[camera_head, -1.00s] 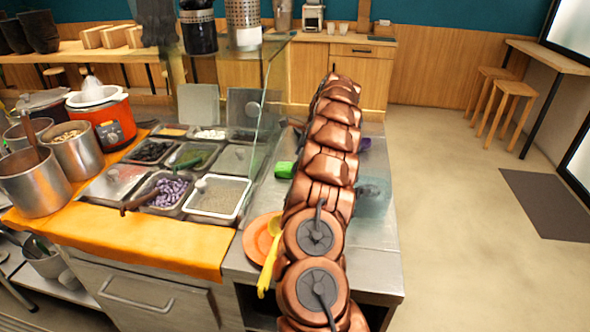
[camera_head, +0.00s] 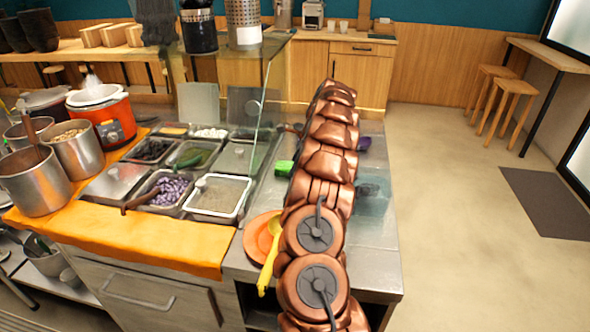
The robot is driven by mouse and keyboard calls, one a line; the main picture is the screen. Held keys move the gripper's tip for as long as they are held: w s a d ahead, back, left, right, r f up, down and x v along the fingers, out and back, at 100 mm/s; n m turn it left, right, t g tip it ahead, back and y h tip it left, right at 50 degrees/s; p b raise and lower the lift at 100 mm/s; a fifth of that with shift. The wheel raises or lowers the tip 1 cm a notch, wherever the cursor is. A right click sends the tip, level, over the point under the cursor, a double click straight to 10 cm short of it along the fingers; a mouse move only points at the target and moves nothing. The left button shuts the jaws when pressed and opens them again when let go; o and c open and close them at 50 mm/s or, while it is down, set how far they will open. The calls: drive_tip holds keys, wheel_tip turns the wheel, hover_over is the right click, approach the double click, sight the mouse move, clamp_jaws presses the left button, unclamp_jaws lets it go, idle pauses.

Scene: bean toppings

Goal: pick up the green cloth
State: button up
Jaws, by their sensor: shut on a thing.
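A small bright green thing (camera_head: 284,168), perhaps the green cloth, shows at the left edge of my copper arm, over the steel counter. It is too small and too covered to tell its full shape, or whether it lies on the counter or is held. My arm rises through the middle of the view and hides the counter behind it. My gripper is hidden behind the arm, so its fingers and its contact with anything cannot be seen.
An orange plate (camera_head: 257,250) and yellow spoon (camera_head: 271,262) are left of my arm. A bluish see-through thing (camera_head: 376,212) and a purple thing (camera_head: 364,144) are right of it. A glass screen (camera_head: 262,110) and topping trays (camera_head: 217,198) stand left.

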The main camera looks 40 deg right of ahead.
drive_tip(key=shift+c, duration=0.9)
drive_tip(key=shift+r, duration=0.1)
drive_tip(key=shift+r+b, duration=0.4)
drive_tip(key=shift+r, duration=4.55)
